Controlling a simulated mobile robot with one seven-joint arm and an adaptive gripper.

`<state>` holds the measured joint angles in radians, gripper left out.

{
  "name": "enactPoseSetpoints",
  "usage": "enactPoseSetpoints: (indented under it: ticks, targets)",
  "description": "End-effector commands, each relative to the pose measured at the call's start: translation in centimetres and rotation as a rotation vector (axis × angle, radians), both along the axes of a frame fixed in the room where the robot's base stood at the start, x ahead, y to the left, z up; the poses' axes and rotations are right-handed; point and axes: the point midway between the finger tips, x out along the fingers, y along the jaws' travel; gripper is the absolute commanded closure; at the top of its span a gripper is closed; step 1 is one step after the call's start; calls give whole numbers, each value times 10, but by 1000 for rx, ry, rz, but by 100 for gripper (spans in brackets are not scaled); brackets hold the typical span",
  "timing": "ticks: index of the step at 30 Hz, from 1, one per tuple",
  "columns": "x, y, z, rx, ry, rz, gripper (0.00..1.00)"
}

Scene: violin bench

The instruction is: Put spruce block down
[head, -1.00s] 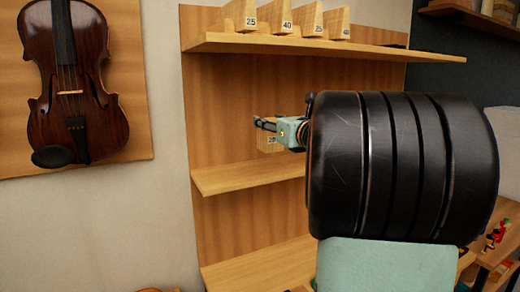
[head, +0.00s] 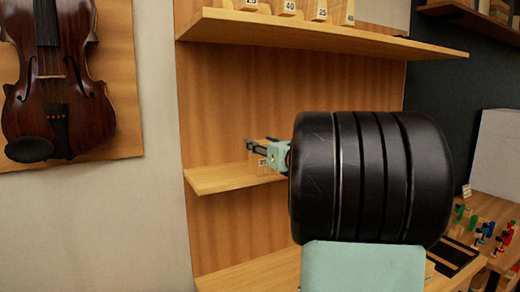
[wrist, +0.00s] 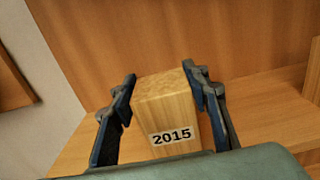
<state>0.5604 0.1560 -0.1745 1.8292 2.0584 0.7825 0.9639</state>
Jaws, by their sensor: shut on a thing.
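The spruce block (wrist: 165,110) is a pale wooden block with a "2015" label, seen in the wrist view between my gripper's two fingers. In the head view the block (head: 258,164) is small and partly covered by my gripper and arm. My gripper (wrist: 160,77) is shut on its sides; it also shows in the head view (head: 263,147). The block is upright at the middle shelf (head: 222,179), its base at or just above the board. I cannot tell whether it touches. The shelf also shows in the wrist view (wrist: 275,117).
Several labelled blocks (head: 289,9) stand on the upper shelf (head: 320,36). Another wooden piece (wrist: 314,75) is at the wrist view's right edge. The middle shelf's left end is clear. A violin (head: 55,85) hangs at left. A bench with small colored items (head: 485,228) is at right.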

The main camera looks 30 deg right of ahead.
Motion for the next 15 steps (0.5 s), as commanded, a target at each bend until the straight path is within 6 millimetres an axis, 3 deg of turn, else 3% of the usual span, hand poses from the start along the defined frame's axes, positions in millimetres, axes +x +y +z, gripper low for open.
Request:
enactPoseSetpoints:
  ticks: [8,9,12,15]
  targets:
    - [0,1,-3,0,0,1,85]
    - [0,1,-1,0,1,1,53]
    - [0,1,-1,0,1,1,42]
    - [0,1,-1,1,1,1,40]
